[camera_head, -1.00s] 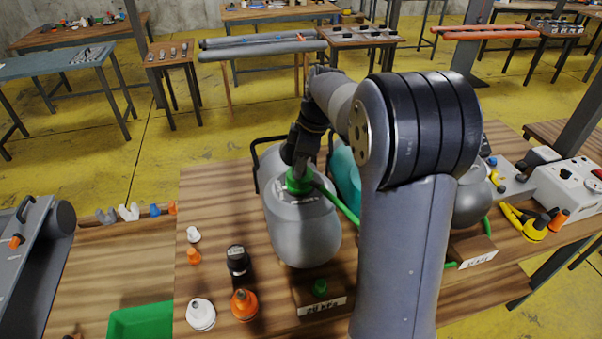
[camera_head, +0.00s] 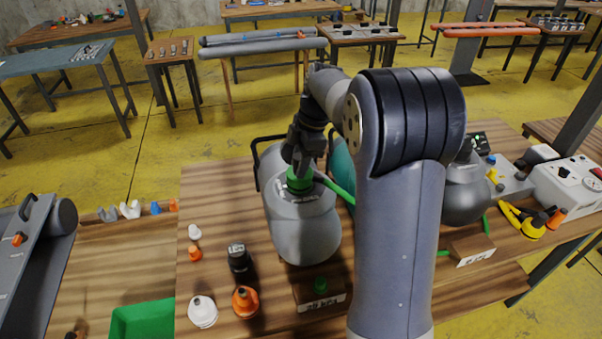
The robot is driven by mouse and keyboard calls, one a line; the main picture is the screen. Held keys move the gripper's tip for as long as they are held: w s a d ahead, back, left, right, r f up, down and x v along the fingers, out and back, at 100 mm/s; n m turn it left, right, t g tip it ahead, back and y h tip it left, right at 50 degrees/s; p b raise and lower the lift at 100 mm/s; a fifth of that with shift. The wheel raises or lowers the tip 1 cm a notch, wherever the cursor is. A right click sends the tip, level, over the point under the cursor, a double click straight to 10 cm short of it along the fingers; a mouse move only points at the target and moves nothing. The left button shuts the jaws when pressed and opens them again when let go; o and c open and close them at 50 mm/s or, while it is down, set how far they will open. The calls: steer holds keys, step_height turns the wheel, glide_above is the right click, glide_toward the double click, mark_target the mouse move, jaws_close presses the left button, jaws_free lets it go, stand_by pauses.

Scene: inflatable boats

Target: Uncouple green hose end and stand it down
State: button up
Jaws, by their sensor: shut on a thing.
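My gripper (camera_head: 300,165) points down and is shut on the green hose end (camera_head: 300,181) at the top of a grey rounded vessel (camera_head: 303,235). The green hose (camera_head: 338,189) runs from the hose end to the right and goes behind my arm. Whether the hose end is seated in the vessel's opening or just above it, I cannot tell. A teal object (camera_head: 342,165) behind the vessel is partly hidden by my arm.
A green tray (camera_head: 142,320) lies at front left. Another grey vessel (camera_head: 465,190) and a control box (camera_head: 567,188) stand at right. Bare wood (camera_head: 215,215) lies left of the vessel.

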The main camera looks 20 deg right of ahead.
steer(key=shift+d, duration=0.1)
stand_by(0.3)
steer(key=shift+w+r+p, duration=0.1)
steer(key=shift+r+p, duration=0.5)
steer(key=shift+r, duration=0.15)
steer(key=p+v, duration=0.1)
steer(key=v, duration=0.1)
steer(key=a+p+v, duration=0.1)
steer(key=p+v, duration=0.1)
steer(key=shift+r+p, duration=0.3)
stand_by(0.3)
steer(key=shift+f, duration=0.1)
